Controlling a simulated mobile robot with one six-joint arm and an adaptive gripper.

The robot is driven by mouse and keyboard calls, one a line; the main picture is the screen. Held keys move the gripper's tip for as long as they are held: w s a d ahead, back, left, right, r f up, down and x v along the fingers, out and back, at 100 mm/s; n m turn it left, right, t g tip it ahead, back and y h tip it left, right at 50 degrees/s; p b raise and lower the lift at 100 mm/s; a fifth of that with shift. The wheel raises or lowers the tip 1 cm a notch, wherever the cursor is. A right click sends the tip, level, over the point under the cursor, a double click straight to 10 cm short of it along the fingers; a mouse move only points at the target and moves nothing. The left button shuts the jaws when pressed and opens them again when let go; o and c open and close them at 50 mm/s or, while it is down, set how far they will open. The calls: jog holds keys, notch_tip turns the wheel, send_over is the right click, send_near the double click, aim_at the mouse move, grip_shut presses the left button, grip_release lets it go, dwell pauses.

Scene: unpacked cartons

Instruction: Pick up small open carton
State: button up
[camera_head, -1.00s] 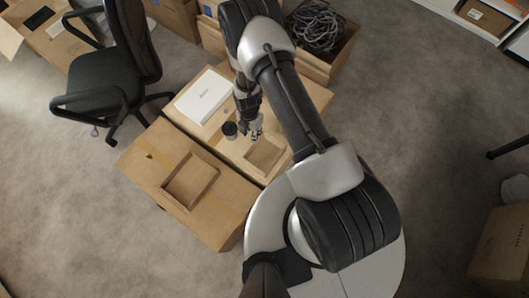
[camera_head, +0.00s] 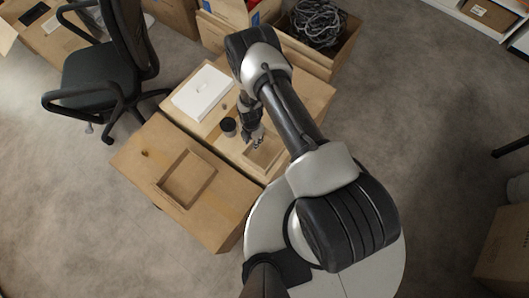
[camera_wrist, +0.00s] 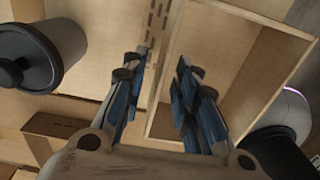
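A small open carton (camera_head: 264,165), shallow and tan, lies on top of the right large closed carton (camera_head: 225,148). It also shows in the wrist view (camera_wrist: 238,75), where its left wall runs upward between my two fingers. My gripper (camera_head: 257,144) is over the small carton's far left edge. In the wrist view my gripper (camera_wrist: 160,82) is open and empty, the left finger outside that wall and the right finger over the inside. I cannot tell whether the fingers touch the wall. Another open carton (camera_head: 187,182) lies on the left large carton.
A dark-lidded jar (camera_head: 229,127) stands just left of my gripper, also in the wrist view (camera_wrist: 62,45). A white box (camera_head: 202,92) lies behind it. An office chair (camera_head: 100,80) stands at upper left, a carton of cables (camera_head: 320,28) behind.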

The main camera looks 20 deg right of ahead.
jog(key=shift+r, duration=0.1)
jog(key=shift+c, duration=0.4)
grip_shut()
jog(key=shift+r, duration=0.1)
